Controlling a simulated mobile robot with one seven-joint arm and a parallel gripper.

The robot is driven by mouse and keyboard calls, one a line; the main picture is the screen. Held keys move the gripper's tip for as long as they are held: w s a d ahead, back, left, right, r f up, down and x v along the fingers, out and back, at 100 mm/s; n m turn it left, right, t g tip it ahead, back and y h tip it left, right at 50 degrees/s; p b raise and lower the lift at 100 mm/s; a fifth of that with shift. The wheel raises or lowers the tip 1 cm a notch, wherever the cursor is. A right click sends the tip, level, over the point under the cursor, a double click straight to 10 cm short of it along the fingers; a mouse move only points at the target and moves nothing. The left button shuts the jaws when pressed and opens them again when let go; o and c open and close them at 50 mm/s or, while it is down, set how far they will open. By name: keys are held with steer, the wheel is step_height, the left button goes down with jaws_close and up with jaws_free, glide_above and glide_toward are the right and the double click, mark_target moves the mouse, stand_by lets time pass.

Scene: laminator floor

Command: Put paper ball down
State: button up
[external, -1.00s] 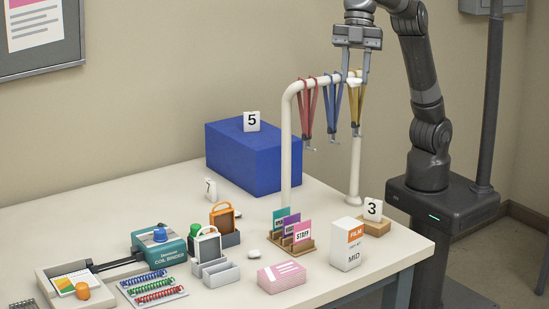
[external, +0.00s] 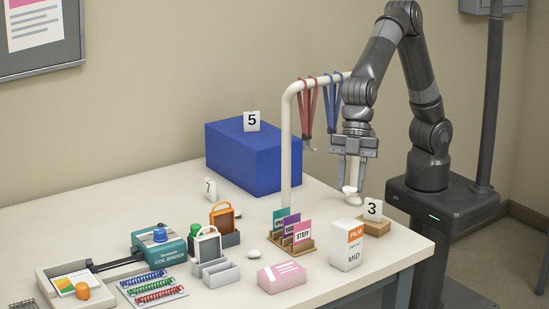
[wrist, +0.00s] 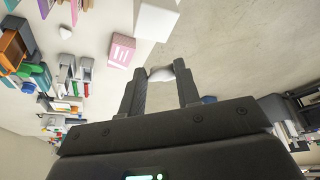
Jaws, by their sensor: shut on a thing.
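My gripper (external: 350,184) points down over the right rear of the table, in front of the lanyard rack's right post. It is shut on the white paper ball (external: 350,191), which sits between the fingertips. In the wrist view the paper ball (wrist: 161,73) is pinched between the two fingers of my gripper (wrist: 160,76). In the external view the ball overlaps the foot of the rack, so I cannot tell whether it touches anything below.
A block marked 3 (external: 372,210) and a film box (external: 346,246) stand nearby. The lanyard rack (external: 286,150) rises behind. Badge cards (external: 300,233), a pink box (external: 281,276) and a small white lump (external: 253,253) are farther left.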

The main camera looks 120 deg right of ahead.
mark_target(348, 223)
steer(key=shift+f, duration=3.6)
steer(key=shift+f, duration=0.1)
steer(key=o, duration=0.9)
steer(key=v, duration=1.2)
steer(key=shift+w+a, duration=0.1)
